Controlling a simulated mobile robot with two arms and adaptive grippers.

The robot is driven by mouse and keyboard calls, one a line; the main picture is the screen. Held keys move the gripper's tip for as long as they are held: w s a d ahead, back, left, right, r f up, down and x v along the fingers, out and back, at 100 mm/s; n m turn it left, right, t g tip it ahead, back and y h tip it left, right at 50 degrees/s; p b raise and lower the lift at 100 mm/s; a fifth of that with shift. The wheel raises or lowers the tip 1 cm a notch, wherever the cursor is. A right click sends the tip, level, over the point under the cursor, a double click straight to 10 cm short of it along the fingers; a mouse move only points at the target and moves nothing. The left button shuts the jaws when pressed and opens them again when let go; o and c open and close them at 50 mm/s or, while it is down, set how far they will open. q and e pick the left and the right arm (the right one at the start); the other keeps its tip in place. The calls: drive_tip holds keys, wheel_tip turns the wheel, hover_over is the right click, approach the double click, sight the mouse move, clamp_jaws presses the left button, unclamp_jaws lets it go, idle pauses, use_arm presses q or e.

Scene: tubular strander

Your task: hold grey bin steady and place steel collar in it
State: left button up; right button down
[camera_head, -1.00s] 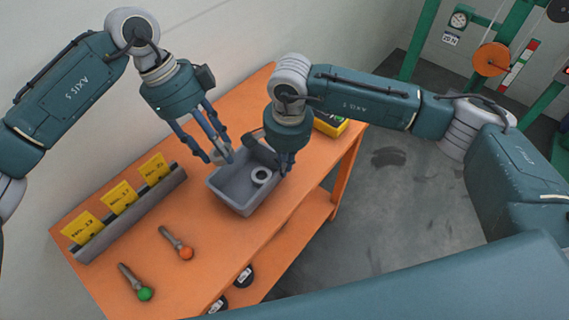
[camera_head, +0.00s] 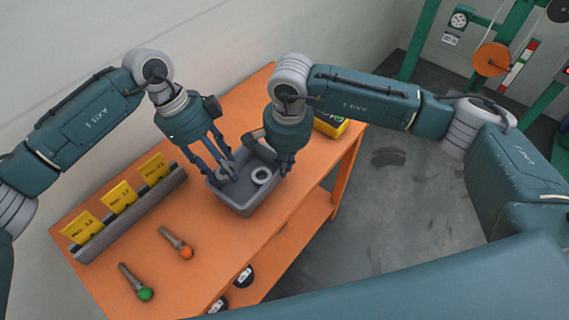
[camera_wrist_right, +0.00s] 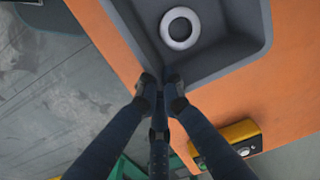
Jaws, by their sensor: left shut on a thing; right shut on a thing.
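My left gripper (camera_head: 228,170) reaches into the left part of the bin, shut on a steel collar (camera_head: 226,175), mostly hidden by the fingers. A similar pale grey ring (camera_head: 262,176) lies flat on the bin floor to its right, also seen in the wrist view (camera_wrist_right: 180,28).
A grey rack (camera_head: 130,213) with yellow number cards stands along the table's wall side. An orange-ended tool (camera_head: 178,243) and a green-ended tool (camera_head: 136,283) lie in front. A yellow box (camera_head: 330,124) is behind my right gripper. Bare table (camera_head: 215,265) lies in front of the bin.

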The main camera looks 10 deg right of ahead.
sight(220, 171)
use_arm(q)
drive_tip(key=shift+f, duration=1.45)
drive_tip(key=shift+s+a+f, duration=0.1)
drive_tip(key=shift+a+f, duration=0.05)
drive_tip(key=shift+f, duration=0.35)
drive_tip(key=shift+c, duration=0.2)
use_arm(e)
drive_tip(key=shift+s+r, duration=0.1)
drive_tip(key=shift+s, duration=0.05)
use_arm(q)
drive_tip(key=o, duration=1.4)
drive_tip(key=shift+f, duration=0.1)
use_arm(e)
drive_tip(key=shift+d, duration=0.1)
use_arm(q)
drive_tip(key=shift+o, duration=0.2)
